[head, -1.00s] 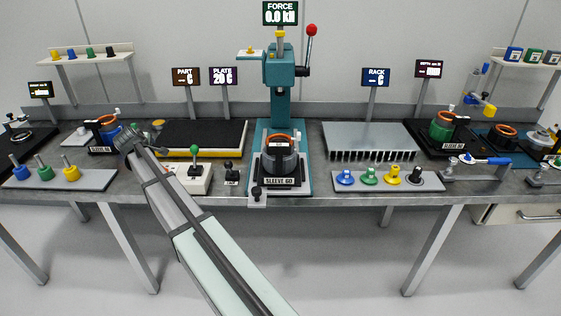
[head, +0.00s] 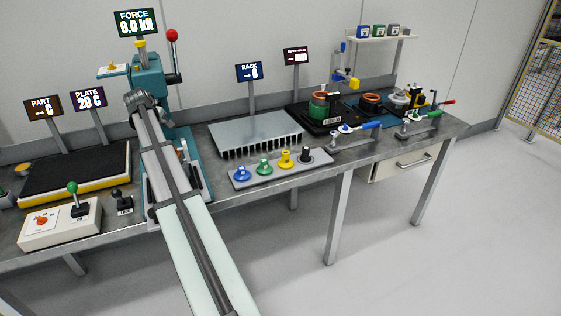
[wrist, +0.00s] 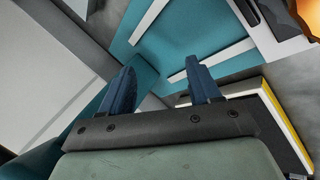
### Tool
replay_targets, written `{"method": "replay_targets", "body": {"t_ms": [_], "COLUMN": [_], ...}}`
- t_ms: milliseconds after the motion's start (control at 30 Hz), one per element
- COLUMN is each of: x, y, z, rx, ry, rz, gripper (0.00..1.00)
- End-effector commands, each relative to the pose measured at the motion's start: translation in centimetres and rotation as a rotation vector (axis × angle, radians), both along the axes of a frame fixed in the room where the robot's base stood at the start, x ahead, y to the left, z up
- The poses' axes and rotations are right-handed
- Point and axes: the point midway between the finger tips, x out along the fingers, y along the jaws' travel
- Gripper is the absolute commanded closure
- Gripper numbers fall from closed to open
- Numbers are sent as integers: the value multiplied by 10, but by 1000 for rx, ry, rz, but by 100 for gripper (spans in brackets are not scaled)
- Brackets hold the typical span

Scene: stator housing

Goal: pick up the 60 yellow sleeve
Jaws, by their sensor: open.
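A yellow stepped piece (head: 286,158) stands on a grey tray (head: 240,180) in the head view, between a green and a black one. I cannot read a size on it, so I cannot tell if it is the 60 sleeve. My gripper (wrist: 160,66) shows in the wrist view with two blue fingers apart and nothing between them. It hangs above a teal base (wrist: 190,30) with white rails. In the head view my arm hides the gripper and much of the press. No yellow sleeve shows in the wrist view.
The teal press (head: 150,82) stands behind my arm. A finned rack (head: 255,130) lies behind the tray. A control box (head: 62,222) is at left. A shelf (head: 380,37) carries several small boxes.

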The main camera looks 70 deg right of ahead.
Motion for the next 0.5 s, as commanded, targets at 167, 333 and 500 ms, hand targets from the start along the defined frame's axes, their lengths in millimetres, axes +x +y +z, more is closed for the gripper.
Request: {"method": "replay_targets", "body": {"t_ms": [167,333,500], "x": [-71,-140,-210], "y": [-54,-95,-127], "z": [1,2,5], "rx": [90,180,273], "ry": [28,47,58], "rz": [-119,-222,-320], "gripper": [38,38,38]}}
